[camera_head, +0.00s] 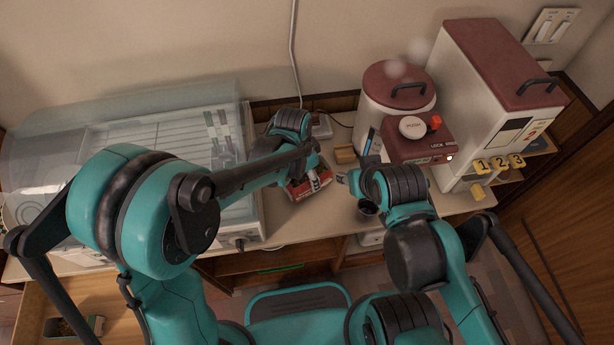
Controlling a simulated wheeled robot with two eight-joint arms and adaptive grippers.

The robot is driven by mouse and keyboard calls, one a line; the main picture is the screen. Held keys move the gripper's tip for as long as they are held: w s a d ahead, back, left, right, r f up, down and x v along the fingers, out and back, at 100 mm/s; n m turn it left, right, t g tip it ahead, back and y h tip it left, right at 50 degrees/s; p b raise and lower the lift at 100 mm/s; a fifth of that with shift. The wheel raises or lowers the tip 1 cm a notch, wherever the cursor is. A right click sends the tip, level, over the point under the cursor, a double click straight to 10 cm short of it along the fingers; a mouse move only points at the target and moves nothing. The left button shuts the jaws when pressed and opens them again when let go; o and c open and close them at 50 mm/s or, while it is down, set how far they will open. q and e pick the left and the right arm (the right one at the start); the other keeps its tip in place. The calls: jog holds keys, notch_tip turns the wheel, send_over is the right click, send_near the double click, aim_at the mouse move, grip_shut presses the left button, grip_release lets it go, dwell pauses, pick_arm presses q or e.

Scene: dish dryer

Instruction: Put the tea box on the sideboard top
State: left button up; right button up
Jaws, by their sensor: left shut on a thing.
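The tea box (312,191) is a small red box with a pale patch on it. It is over the sideboard top (287,217), between my two arms; I cannot tell whether it touches the surface. My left gripper (316,172) comes in from the left and is shut on the tea box, hiding part of it. My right gripper (350,180) is to the right of the tea box, mostly hidden by its own arm, and I cannot make out its fingers.
A clear-lidded dish dryer (130,110) fills the left. A round canister (395,95), a red-topped device (420,140) and a tall rice dispenser (495,75) stand at the right. Bare surface shows in front of the tea box.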

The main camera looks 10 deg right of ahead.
pick_arm(q)
jog(key=shift+w+f, duration=0.1)
jog(key=shift+f, duration=0.8)
jog(key=shift+w+d, duration=0.1)
jog(key=shift+c, duration=0.6)
jog(key=shift+r, duration=0.15)
pick_arm(e)
jog(key=shift+w+f, duration=0.25)
jog(key=shift+f, duration=0.25)
pick_arm(q)
jog(key=o, duration=1.4)
jog(key=shift+f, duration=0.2)
jog(key=shift+c, duration=0.2)
pick_arm(e)
jog(key=shift+d+f, duration=0.1)
jog(key=shift+f, duration=0.05)
pick_arm(q)
notch_tip(320, 180, up, 12)
jog(key=a+p, duration=0.1)
jog(key=p, duration=0.3)
jog(key=shift+s+a+r, duration=0.15)
jog(key=shift+s+a, duration=0.25)
pick_arm(e)
notch_tip(320, 180, up, 4)
jog(key=shift+r, duration=0.25)
